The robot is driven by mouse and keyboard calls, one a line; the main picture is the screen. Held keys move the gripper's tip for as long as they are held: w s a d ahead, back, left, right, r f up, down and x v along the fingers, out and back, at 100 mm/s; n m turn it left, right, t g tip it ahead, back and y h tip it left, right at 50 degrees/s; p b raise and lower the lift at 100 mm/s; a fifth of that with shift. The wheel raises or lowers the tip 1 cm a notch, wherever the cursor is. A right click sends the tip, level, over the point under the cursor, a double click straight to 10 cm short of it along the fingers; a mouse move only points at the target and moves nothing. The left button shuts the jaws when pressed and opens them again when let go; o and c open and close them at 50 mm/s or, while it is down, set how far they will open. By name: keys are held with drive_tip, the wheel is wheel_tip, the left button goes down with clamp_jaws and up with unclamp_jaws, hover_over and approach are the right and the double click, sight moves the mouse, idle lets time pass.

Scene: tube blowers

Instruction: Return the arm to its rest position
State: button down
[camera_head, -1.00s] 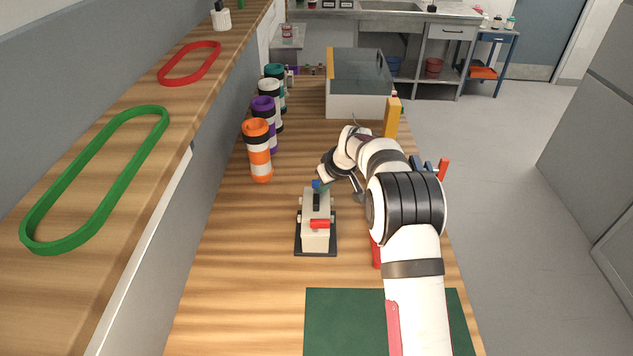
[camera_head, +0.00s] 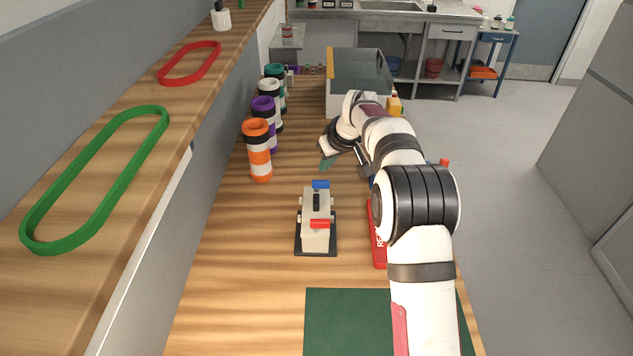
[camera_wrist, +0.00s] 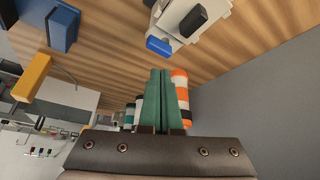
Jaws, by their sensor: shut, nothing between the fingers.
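My gripper (camera_head: 327,160) is over the table beyond the small blower device, to the right of the orange-and-white tube. In the wrist view its two green fingers (camera_wrist: 162,98) are pressed together with nothing between them. The cream device (camera_head: 316,225), with a blue part (camera_head: 320,184) at its far end and a red part at its near end, stands on a black base on the table. It also shows at the top of the wrist view (camera_wrist: 186,18). My gripper is apart from it.
Banded tubes, orange (camera_head: 259,150), purple (camera_head: 265,118), white and teal, stand along the left wall. A clear-topped box (camera_head: 357,100) is at the back. A yellow block (camera_head: 394,106) and a red item (camera_head: 376,235) lie near my arm. A green mat (camera_head: 340,325) is in front.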

drive_tip(key=shift+s, duration=0.1)
drive_tip(key=s+d+r+m+g, duration=0.1)
drive_tip(key=s+d+r+m, duration=0.2)
drive_tip(key=s, duration=0.9)
drive_tip(key=s+d+r+m+g, duration=0.1)
drive_tip(key=s+r+m+g, duration=0.3)
drive_tip(key=s, duration=0.8)
drive_tip(key=s+d+f+m, duration=0.1)
drive_tip(key=s+f+m, duration=0.1)
drive_tip(key=s, duration=1)
drive_tip(key=s+f+m+h, duration=0.1)
drive_tip(key=s+m, duration=0.1)
drive_tip(key=s, duration=1)
drive_tip(key=shift+d+f+m, duration=0.3)
drive_tip(key=shift+d+f, duration=0.05)
drive_tip(key=shift+f, duration=0.05)
